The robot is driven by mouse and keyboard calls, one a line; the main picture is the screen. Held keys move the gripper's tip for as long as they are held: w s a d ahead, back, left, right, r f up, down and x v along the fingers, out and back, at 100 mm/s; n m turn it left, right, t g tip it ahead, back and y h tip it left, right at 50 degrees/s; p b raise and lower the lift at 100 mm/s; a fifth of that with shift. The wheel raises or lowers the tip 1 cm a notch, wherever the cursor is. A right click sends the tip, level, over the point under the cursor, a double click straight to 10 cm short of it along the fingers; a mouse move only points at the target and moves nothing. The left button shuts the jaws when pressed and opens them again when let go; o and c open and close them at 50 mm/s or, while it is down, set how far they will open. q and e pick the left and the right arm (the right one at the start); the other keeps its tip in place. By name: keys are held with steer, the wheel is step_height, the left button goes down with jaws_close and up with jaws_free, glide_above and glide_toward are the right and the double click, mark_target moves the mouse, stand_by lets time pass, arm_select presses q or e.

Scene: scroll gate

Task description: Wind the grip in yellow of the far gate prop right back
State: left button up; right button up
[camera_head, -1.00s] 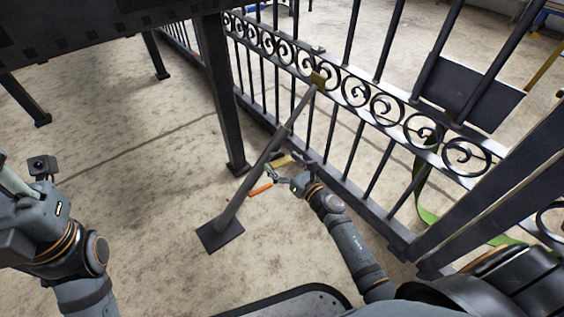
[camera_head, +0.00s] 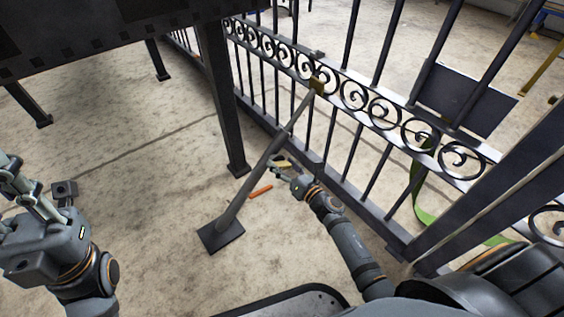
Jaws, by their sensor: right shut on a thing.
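A gate prop (camera_head: 255,180) runs as a slanted grey tube from a square foot plate on the floor up to a brass-coloured bracket (camera_head: 318,86) on the gate. Beside the middle of the tube is a yellow grip (camera_head: 282,162), partly hidden by my gripper. An orange grip (camera_head: 261,191) sits lower, close to the tube. My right gripper (camera_head: 284,167) is shut on the yellow grip, just right of the tube. My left gripper (camera_head: 25,190) is at the left edge, away from the prop; its fingertips do not show clearly.
The black gate (camera_head: 370,110) with scrollwork stands behind the prop. A dark post (camera_head: 218,100) of the overhead structure rises close left of the tube. A green strap (camera_head: 425,205) lies at the right. The concrete floor left of the prop is clear.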

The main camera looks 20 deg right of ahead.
steer(key=m+p, duration=0.3)
steer(key=m, duration=0.3)
steer(key=shift+d+m, duration=0.15)
steer(key=shift+m, duration=0.15)
steer(key=m+p, duration=0.2)
steer(key=m, duration=0.1)
steer(key=shift+f, duration=0.2)
steer(key=shift+f+m+p, duration=0.15)
steer(key=shift+m+p, duration=0.4)
steer(key=shift+m, duration=0.65)
steer(key=shift+d, duration=0.1)
steer(key=o, duration=1.1)
